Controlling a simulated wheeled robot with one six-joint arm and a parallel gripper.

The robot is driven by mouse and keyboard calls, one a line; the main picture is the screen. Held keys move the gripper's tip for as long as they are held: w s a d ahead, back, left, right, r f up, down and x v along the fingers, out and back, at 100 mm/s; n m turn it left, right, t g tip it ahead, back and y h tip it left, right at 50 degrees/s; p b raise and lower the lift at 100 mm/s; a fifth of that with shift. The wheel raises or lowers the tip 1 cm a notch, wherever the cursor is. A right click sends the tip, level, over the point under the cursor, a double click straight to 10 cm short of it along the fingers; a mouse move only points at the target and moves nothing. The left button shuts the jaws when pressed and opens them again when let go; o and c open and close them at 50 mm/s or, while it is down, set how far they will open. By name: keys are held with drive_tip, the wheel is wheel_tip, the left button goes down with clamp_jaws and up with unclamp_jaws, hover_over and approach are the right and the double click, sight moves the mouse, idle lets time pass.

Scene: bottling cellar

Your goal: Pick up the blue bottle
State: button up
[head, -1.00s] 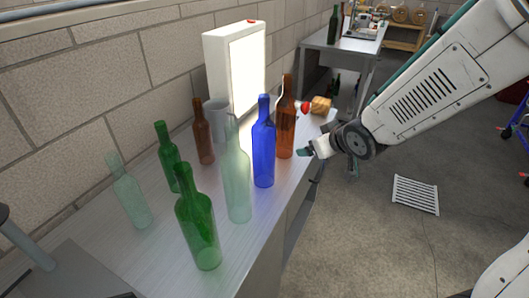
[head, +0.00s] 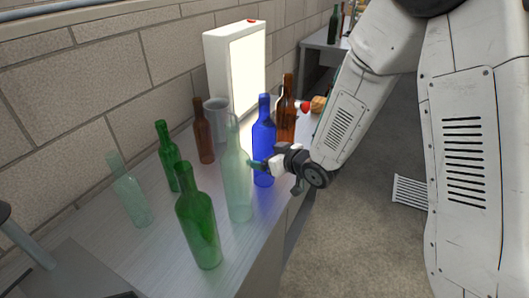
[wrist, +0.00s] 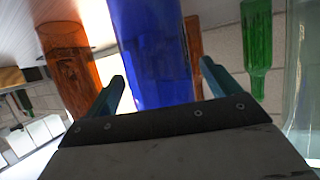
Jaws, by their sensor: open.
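The blue bottle (head: 263,128) stands upright on the metal bench, between a clear pale-green bottle (head: 237,180) and a brown bottle (head: 287,105). My gripper (head: 262,166) is at the lower part of the blue bottle and hides some of it in the head view. In the wrist view the blue bottle (wrist: 152,55) fills the middle, just beyond and between the open fingers (wrist: 162,85). The jaws are not closed on it. The brown bottle also shows in the wrist view (wrist: 68,65), to the left.
Two green bottles (head: 198,225) (head: 167,155), another clear bottle (head: 130,192) and a second brown bottle (head: 203,132) stand on the bench (head: 160,255). A grey mug (head: 216,118) and a lit white panel (head: 247,75) are behind. The front left of the bench is bare.

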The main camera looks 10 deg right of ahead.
sight(268, 99)
drive_tip(key=shift+w+a+f, duration=0.15)
drive_tip(key=shift+w+a, duration=0.05)
drive_tip(key=shift+w, duration=0.1)
drive_tip(key=c, duration=1.4)
wheel_tip(268, 99, up, 18)
drive_tip(key=shift+r, duration=0.1)
